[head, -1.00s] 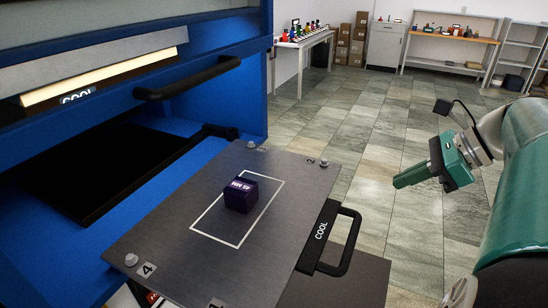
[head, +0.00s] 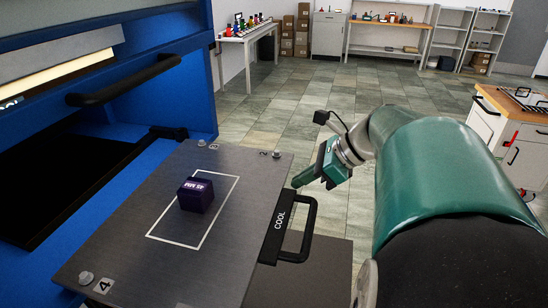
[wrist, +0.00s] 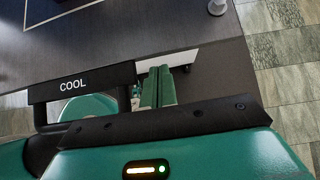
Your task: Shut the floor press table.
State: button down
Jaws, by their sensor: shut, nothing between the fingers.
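The floor press table (head: 130,242) is a dark grey plate pulled out from the blue press (head: 185,100). A dark purple block (head: 195,195) sits inside the white rectangle on it. A black handle labelled COOL (head: 297,243) is on the table's front edge; it also shows in the wrist view (wrist: 85,85). My green gripper (head: 303,180) is shut and empty, just beyond the table's right far corner in the head view. In the wrist view its fingers (wrist: 158,85) are together beside the right end of the handle, seemingly apart from it.
The press has another black handle (head: 125,80) above its dark opening. A dark grey surface (head: 300,275) lies below the table. A white bench (head: 245,40) and shelves stand at the back. A cabinet (head: 510,130) is at right. The tiled floor between is open.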

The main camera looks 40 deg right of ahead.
jog(key=shift+w+a, duration=0.25)
jog(key=shift+w, duration=0.05)
jog(key=w+a, duration=0.7)
jog(key=w, duration=0.3)
jog(key=w+a, duration=0.8)
jog(key=w, duration=0.2)
jog(key=w+a, duration=0.8)
jog(key=w, duration=0.2)
jog(key=shift+w+a, duration=0.1)
jog(key=shift+a, duration=0.05)
